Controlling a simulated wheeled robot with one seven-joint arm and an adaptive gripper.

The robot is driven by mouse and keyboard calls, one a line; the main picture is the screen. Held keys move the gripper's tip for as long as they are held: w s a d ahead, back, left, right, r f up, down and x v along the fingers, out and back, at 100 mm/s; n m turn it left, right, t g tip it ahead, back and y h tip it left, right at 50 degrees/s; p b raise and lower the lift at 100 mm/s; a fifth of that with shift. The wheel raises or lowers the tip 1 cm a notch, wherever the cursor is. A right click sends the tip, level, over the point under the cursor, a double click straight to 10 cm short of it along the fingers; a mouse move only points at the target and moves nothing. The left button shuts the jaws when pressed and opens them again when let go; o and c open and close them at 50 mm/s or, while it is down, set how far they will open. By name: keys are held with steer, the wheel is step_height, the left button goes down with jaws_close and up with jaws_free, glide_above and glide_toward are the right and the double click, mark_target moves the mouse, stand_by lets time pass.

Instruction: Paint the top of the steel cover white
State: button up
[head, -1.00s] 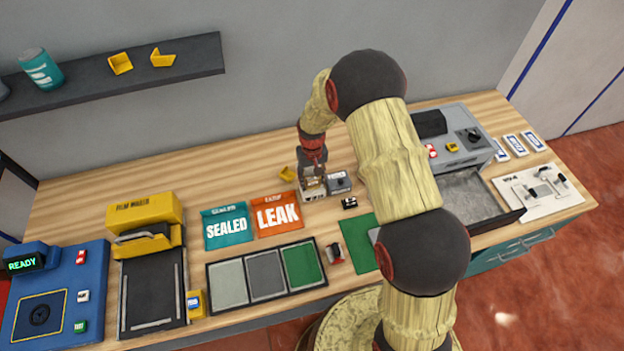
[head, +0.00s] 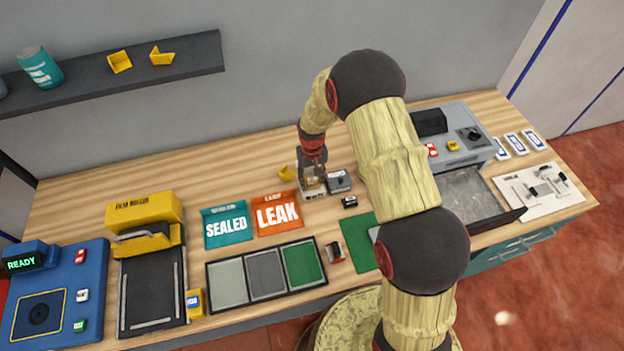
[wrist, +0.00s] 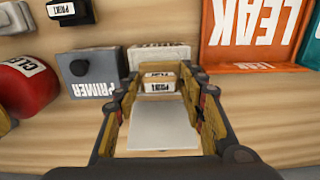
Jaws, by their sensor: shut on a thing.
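The fingers are shut on this labelled block. The pale box (wrist: 160,55) lies just beyond it. A flat pale plate (wrist: 162,137) shows between the fingers, nearer the camera; I cannot tell whether it belongs to the block. I cannot pick out the steel cover with certainty; my arm hides part of the bench.
A dark PRIMER box (head: 340,182) stands close beside the pale box. The SEALED mat (head: 228,226), LEAK mat (head: 277,213) and a three-panel tray (head: 264,276) lie in front. A green mat (head: 356,240) is partly behind my arm. Bare wood lies at the back left.

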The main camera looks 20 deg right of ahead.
steer(key=shift+r, duration=0.15)
steer(key=shift+r+p, duration=1.95)
steer(key=shift+r, duration=1.45)
steer(key=shift+f, duration=0.25)
steer(key=shift+f+b, duration=1.9)
steer(key=shift+f, duration=0.95)
steer(key=shift+f, duration=0.5)
steer(key=o, duration=1.1)
steer(key=shift+c, duration=0.2)
steer(key=shift+o, duration=1.4)
